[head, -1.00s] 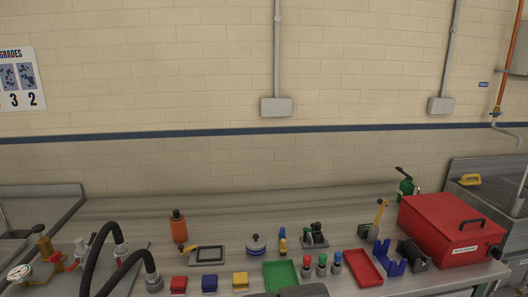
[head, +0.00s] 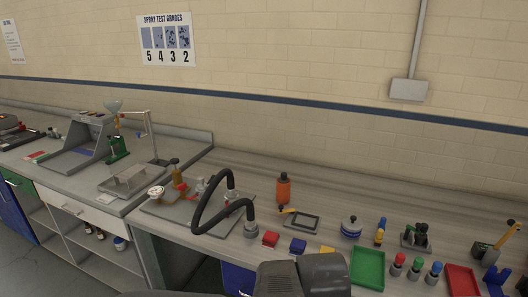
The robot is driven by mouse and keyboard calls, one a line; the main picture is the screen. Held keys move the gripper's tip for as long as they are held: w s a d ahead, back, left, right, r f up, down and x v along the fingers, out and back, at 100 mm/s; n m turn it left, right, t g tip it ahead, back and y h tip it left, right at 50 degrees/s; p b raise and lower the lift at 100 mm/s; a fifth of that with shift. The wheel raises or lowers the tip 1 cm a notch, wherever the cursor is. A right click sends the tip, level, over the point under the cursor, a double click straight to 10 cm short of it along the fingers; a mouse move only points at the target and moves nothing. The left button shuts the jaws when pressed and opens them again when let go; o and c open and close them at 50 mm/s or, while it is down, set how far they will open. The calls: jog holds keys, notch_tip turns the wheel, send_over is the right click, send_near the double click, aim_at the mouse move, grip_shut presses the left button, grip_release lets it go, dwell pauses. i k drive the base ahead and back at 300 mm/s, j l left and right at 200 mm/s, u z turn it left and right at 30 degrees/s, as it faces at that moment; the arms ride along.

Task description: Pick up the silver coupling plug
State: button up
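A black hose (head: 197,215) arches over a grey panel on the bench. A silver fitting (head: 250,229) sits at its right end, on the bench by the panel's edge. Another silver fitting (head: 201,187) stands upright on the panel behind the hose. I cannot tell which of these silver parts is the coupling plug. A dark grey part of my own arm shows at the bottom middle; my gripper's fingers do not show.
The panel also carries a pressure gauge (head: 156,192) and a brass valve (head: 176,172).

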aim_at(202, 186)
jog(key=u, duration=0.75)
